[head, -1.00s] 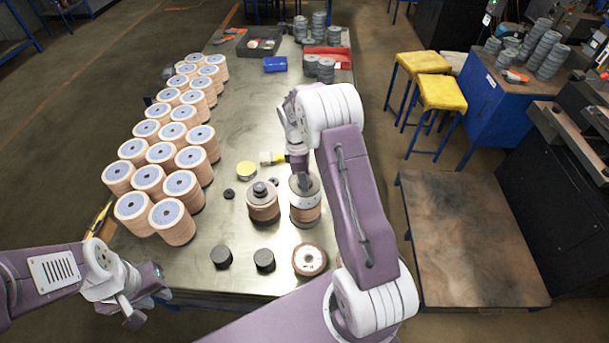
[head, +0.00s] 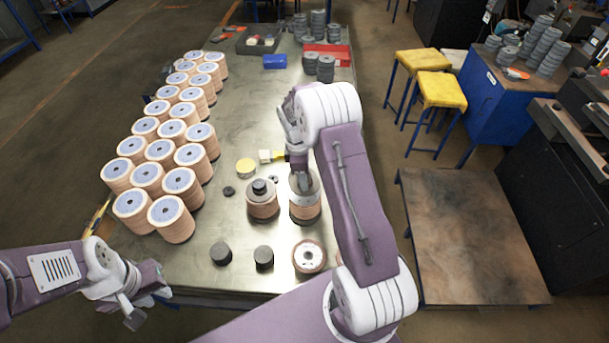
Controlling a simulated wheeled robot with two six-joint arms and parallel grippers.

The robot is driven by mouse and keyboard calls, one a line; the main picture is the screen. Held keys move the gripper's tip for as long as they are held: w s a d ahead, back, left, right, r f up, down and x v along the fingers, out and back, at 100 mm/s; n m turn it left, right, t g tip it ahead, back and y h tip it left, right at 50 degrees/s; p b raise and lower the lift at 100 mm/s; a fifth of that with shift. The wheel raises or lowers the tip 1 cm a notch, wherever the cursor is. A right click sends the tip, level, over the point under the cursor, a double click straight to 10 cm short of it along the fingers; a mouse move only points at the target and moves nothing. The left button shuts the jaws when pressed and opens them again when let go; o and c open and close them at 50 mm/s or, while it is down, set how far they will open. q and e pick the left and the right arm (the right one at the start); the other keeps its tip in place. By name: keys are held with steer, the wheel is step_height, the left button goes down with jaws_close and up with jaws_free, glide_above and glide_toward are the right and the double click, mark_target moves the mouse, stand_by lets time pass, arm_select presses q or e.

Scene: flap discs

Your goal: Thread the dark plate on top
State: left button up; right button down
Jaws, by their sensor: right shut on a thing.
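My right gripper (head: 302,182) points down over the right stack of copper-coloured discs (head: 305,207). It is shut on the dark plate (head: 312,190), which sits at the top of this stack; the fingers partly hide the plate and its centre. I cannot tell whether the plate rests fully on the discs. Left of it stands a similar stack (head: 263,208) with a dark top plate and a dark knob. My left gripper (head: 148,305) is open and empty at the lower left, off the table's front edge.
Many flap disc stacks (head: 171,215) stand in rows on the left of the table (head: 225,255). Two dark cylinders (head: 264,257) and a low copper-rimmed disc (head: 309,256) lie in front.

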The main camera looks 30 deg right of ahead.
steer(key=shift+f+b, duration=0.45)
steer(key=shift+f, duration=0.5)
steer(key=shift+f+b, duration=0.8)
steer(key=shift+f, duration=0.6)
steer(key=c, duration=0.6)
jaws_free()
steer(key=shift+r, duration=0.1)
steer(key=r, duration=0.2)
steer(key=r+b, duration=0.1)
steer(key=r, duration=0.2)
steer(key=a+r+b, duration=0.1)
steer(key=r, duration=0.2)
steer(key=shift+w, duration=0.25)
steer(key=shift+r, duration=0.45)
